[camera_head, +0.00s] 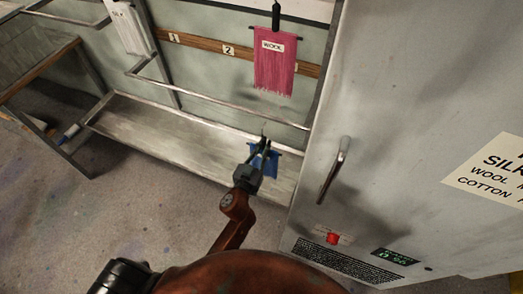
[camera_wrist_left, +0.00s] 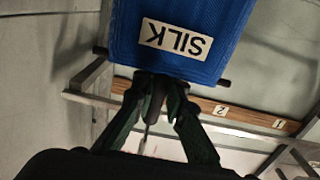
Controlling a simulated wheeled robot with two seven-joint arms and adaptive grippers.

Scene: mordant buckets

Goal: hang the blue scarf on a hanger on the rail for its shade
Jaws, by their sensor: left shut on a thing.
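The blue scarf (camera_head: 264,167) is mostly hidden behind my left gripper (camera_head: 262,150) in the head view. In the left wrist view the blue scarf (camera_wrist_left: 180,35) shows large, with a white SILK label that reads upside down. It hangs on a dark hanger (camera_wrist_left: 224,83), whose bar ends stick out on both sides. My left gripper (camera_wrist_left: 158,95) is shut on the dark middle piece of this hanger. A pink scarf (camera_head: 273,72) labelled WOOL hangs on its own dark hanger, above and beyond the gripper. My right gripper is not in view.
A brown strip (camera_head: 197,44) with number labels runs along the back wall. A metal bar (camera_head: 215,100) crosses below it, above a grey shelf (camera_head: 170,130). A white scarf (camera_head: 128,28) hangs at the upper left. A large grey cabinet (camera_head: 400,110) with a handle (camera_head: 334,170) blocks the right.

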